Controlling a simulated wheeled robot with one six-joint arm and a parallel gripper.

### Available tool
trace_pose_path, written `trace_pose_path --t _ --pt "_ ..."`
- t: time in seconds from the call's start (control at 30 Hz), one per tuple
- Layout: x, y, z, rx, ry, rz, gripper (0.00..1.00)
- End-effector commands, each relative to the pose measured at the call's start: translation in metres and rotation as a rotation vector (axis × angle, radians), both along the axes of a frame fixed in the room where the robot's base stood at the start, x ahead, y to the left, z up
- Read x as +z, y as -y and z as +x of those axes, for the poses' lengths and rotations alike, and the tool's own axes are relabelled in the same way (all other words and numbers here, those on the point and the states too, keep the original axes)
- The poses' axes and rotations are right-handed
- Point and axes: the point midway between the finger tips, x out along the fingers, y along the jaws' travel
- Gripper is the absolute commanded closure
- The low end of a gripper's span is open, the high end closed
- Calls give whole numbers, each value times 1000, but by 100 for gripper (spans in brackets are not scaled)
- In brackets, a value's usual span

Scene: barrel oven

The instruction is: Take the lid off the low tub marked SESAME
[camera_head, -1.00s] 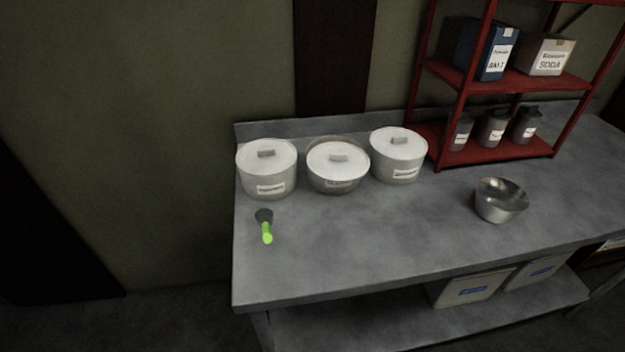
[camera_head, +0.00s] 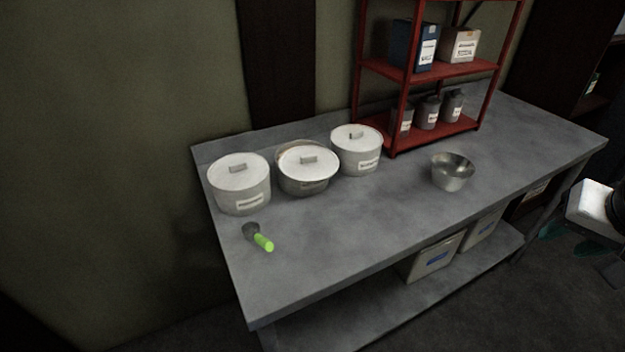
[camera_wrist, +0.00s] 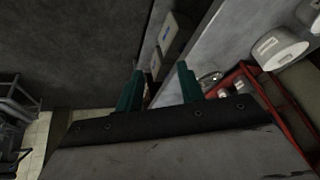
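Three white-lidded round tubs stand in a row at the back left of the bench in the head view: a left tub (camera_head: 240,194), a middle tub (camera_head: 305,181) and a right tub (camera_head: 359,158). Each lid has a grey block handle. The labels are too small to read, so I cannot tell which is SESAME. The middle tub is more bowl-shaped, with a hoop behind it. My gripper (camera_wrist: 159,85) shows two teal fingers apart with nothing between them. It is far from the tubs, beyond the bench's right front side. A pale tub (camera_wrist: 279,49) shows at the wrist view's upper right.
A green-handled scoop (camera_head: 260,240) lies before the left tub. A metal bowl (camera_head: 452,172) stands right of centre on the bench (camera_head: 330,255). A red rack (camera_head: 440,136) holds boxes and dark canisters. Bins (camera_head: 434,257) sit on the lower shelf. The bench front is mostly clear.

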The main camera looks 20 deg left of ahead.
Motion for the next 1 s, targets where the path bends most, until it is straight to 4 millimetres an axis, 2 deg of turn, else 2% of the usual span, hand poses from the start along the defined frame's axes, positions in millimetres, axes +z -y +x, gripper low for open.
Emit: trace_pose_path --t 0.03,0.1,0.2,0.3,0.4,0.5,0.6,0.7,0.83,1.0 --pt "-13 -20 26 -14 48 39 62" --pt "-24 -49 58 -44 134 115 62" --pt "-42 -94 95 -78 243 248 62" --pt "-59 -144 120 -97 328 409 62" --pt "-77 -196 132 -108 385 594 62" --pt "-95 -245 131 -113 409 796 62" --pt "-110 -286 120 -114 403 994 62" --pt "-122 -316 103 -110 375 1164 62" --pt "-132 -338 85 -108 333 1321 62" --pt "-134 -348 75 -105 307 1410 62"
